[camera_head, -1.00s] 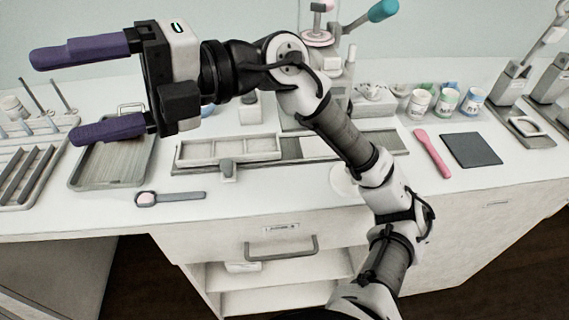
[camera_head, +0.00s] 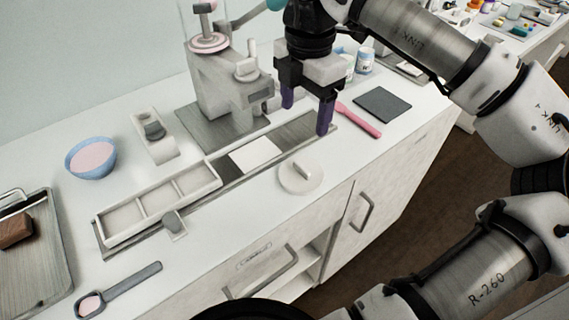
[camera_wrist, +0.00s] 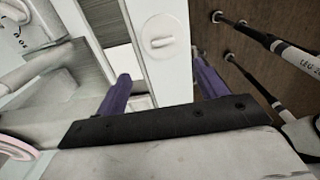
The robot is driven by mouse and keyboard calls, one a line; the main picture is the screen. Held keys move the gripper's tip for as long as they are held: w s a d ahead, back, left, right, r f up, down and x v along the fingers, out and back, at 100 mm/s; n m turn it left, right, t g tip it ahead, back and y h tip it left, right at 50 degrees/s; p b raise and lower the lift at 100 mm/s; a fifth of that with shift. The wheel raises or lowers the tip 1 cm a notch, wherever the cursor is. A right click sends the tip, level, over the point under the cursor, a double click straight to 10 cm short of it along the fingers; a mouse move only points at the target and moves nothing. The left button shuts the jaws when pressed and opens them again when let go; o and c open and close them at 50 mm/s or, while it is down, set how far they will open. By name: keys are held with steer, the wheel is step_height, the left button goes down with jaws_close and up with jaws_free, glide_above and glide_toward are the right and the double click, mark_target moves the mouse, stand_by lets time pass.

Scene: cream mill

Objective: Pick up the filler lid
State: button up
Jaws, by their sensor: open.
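The filler lid appears to be the round white disc (camera_head: 301,179) with a raised bar handle, lying flat on the white counter near its front edge. It also shows in the wrist view (camera_wrist: 160,46), top middle, beyond my fingertips. My gripper (camera_head: 306,116) points down above the counter, behind and slightly right of the lid in the head view. Its purple fingers are apart with nothing between them. In the wrist view, my gripper (camera_wrist: 159,72) has a finger on either side, with the lid centred ahead between them and apart from both.
The grey filling machine (camera_head: 215,90) stands behind and left of my gripper. A compartmented white frame (camera_head: 160,205) lies on a rail to the left. A pink spatula (camera_head: 360,120) and dark mat (camera_head: 383,104) lie right. The counter's front edge is close to the lid.

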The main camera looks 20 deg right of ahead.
steer(key=p, duration=0.2)
glide_above(302, 166)
steer(key=f, duration=0.7)
steer(key=shift+d+f, duration=0.2)
steer(key=shift+f, duration=0.2)
steer(key=shift+a+f+p, duration=0.2)
steer(key=shift+f+p, duration=0.65)
steer(key=shift+f, duration=1.95)
steer(key=c, duration=1.1)
steer(key=shift+o, duration=0.2)
steer(key=shift+r, duration=0.1)
